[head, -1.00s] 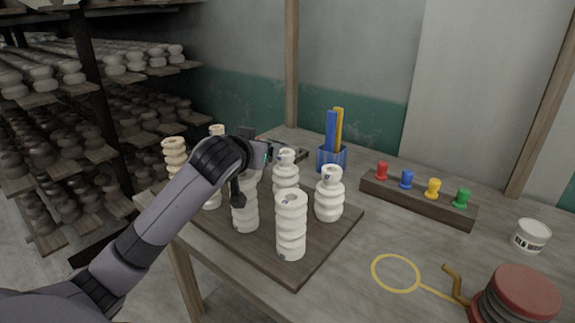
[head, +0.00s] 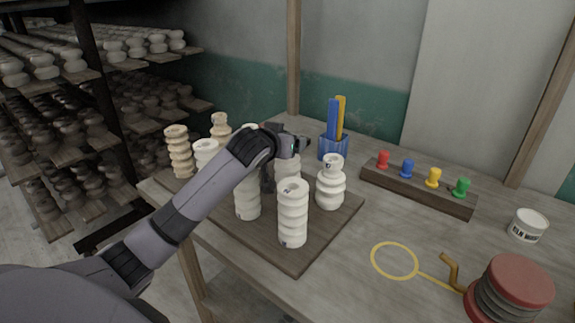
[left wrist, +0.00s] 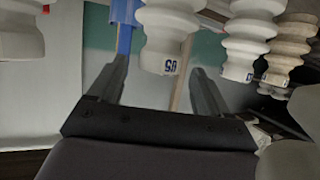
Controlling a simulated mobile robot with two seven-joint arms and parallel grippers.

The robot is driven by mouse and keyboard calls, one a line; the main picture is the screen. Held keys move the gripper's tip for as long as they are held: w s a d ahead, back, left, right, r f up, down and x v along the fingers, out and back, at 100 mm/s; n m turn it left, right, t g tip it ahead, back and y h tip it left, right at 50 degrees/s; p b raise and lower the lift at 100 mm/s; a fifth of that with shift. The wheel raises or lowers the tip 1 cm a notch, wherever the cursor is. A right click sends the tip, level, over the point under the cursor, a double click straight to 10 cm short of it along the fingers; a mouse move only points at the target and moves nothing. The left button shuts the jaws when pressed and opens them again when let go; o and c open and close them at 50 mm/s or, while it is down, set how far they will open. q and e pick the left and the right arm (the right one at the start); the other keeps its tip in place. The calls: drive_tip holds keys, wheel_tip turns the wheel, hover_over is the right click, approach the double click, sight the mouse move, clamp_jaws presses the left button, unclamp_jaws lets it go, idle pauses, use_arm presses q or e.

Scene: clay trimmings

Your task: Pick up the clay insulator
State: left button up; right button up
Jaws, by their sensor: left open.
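Several pale clay insulators stand upright on a dark wooden board (head: 312,247) on the table. In the head view the nearest one (head: 292,212) is whole and white, and another (head: 330,182) stands to its right. My left gripper (head: 287,148) is above and in front of a partly hidden insulator (head: 288,168) near the board's middle. In the left wrist view, which looks upside down, the open left gripper (left wrist: 160,68) has a finger on each side of a labelled white insulator (left wrist: 166,30). I cannot tell whether the fingers touch it. My right gripper is not in view.
A blue cup (head: 333,148) with blue and yellow tools stands behind the board. A block with coloured pegs (head: 417,188), a white tub (head: 528,225), a yellow loop (head: 395,261) and a red-topped round stack (head: 512,285) are to the right. Shelves of pottery (head: 70,120) fill the left.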

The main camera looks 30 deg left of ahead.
use_arm(q)
drive_tip(key=shift+x, duration=2.15)
drive_tip(key=shift+s+f, duration=0.1)
drive_tip(key=shift+f, duration=0.1)
clamp_jaws()
drive_tip(key=shift+r, duration=0.15)
